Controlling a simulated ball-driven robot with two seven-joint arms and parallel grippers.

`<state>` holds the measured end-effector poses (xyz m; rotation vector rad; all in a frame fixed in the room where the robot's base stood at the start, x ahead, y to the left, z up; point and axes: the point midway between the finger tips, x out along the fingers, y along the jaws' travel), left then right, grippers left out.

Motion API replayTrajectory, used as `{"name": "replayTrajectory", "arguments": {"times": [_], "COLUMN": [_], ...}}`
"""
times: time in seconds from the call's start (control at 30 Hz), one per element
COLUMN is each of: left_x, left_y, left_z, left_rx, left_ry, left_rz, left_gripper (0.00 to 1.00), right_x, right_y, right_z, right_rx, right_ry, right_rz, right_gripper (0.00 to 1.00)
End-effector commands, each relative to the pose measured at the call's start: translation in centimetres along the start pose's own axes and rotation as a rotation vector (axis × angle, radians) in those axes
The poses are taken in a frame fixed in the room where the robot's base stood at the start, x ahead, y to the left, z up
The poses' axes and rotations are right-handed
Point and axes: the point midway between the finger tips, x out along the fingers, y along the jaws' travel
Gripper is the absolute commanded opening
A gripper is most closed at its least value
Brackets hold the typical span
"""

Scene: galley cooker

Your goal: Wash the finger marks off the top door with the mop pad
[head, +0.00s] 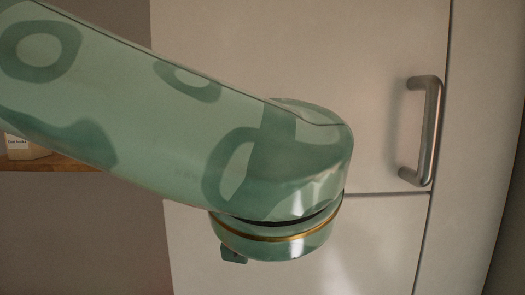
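The top door (330,60) is a pale, flat panel behind my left arm, with a metal bar handle (433,130) upright near its right edge. The door looks shut. My green patterned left arm comes in from the left and covers much of the door's lower left part. No finger marks can be made out on the part that shows. The mop pad is not in view. Neither gripper can be seen; only a rounded arm joint with a gold ring shows in front of the door.
A second pale panel (380,240) lies below the top door, across a thin dark gap. At the left, a small labelled container (27,149) stands on a wooden shelf (45,163), partly hidden by my arm. Room shows between the arm joint and the handle.

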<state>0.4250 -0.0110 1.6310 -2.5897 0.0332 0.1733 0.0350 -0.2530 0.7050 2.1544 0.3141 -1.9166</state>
Motion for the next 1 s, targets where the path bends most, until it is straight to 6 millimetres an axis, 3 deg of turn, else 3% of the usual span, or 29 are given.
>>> {"name": "replayTrajectory", "arguments": {"times": [0.23,0.63,1.0], "left_x": [0.1,0.0,0.0], "left_y": [-0.6,1.3,0.3], "left_z": [0.5,-0.7,-0.1], "left_rx": [-0.001,0.0,-0.001], "left_ry": [-0.003,-0.002,-0.002], "left_rz": [0.0,0.001,0.001], "left_gripper": [0.45,0.45,0.45], "right_x": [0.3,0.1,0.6], "right_y": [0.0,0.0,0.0], "right_z": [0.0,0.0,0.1], "right_rx": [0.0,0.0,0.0], "right_ry": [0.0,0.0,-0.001], "right_rz": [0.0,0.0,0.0], "right_gripper": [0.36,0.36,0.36]}}
